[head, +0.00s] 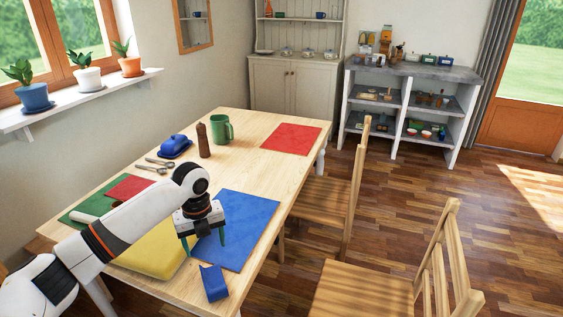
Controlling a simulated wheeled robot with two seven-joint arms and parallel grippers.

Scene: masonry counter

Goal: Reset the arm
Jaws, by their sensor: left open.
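My left arm comes in from the left over the wooden table. My right gripper is not in view.
The table (243,170) also holds a green mug (222,130), a brown pepper mill (203,141), a blue butter dish (175,146), spoons and a red mat (291,137). Wooden chairs (362,290) stand along its right side. A masonry counter (425,71) stands at the back right.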

